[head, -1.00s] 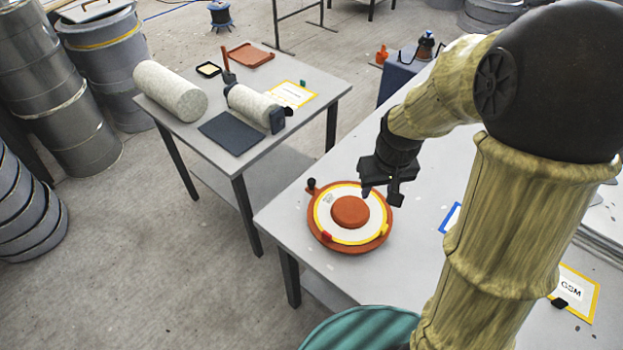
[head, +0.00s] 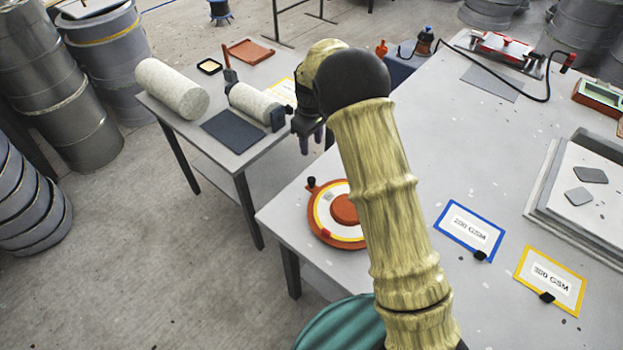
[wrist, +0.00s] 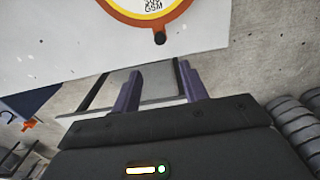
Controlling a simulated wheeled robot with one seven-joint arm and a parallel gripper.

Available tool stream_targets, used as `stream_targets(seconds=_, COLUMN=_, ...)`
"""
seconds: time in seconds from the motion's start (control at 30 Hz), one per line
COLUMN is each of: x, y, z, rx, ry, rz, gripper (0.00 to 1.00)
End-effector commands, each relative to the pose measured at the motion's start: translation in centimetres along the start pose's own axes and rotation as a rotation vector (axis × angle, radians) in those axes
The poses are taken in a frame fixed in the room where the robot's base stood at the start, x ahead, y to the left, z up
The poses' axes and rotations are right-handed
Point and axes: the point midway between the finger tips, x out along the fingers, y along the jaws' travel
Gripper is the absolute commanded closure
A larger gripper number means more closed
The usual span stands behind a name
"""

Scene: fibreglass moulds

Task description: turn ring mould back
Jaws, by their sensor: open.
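The ring mould (head: 324,226) is an orange-red round mould with a raised centre boss, a white ring band and a yellow edge. It lies flat at the near left corner of the white table, with a black knob (head: 311,182) on its far left rim. My arm hides its right part in the head view. In the wrist view the mould (wrist: 112,8) shows at the top, with the knob (wrist: 160,38) at its lower edge. My gripper (head: 309,143) is open and empty, above and beyond the mould, near the gap between the tables. Its two fingers (wrist: 160,88) stand apart.
A second table (head: 262,160) at left holds fabric rolls (head: 172,88) and a dark sheet (head: 235,131). Cards marked 200 GSM (head: 470,231) and 300 GSM (head: 551,281) lie right of my arm. A teal drum (head: 340,325) stands at the front.

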Motion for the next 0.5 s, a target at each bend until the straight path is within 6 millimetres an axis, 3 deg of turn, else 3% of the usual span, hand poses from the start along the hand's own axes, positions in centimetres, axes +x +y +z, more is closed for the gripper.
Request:
stream_targets(seconds=0.27, x=1.0, y=0.0, z=0.0, rx=0.002, ry=0.000, rz=0.000, gripper=0.56)
stream_targets(seconds=0.5, x=4.7, y=-0.1, z=0.1, rx=0.002, ry=-0.003, rz=-0.002, gripper=0.56)
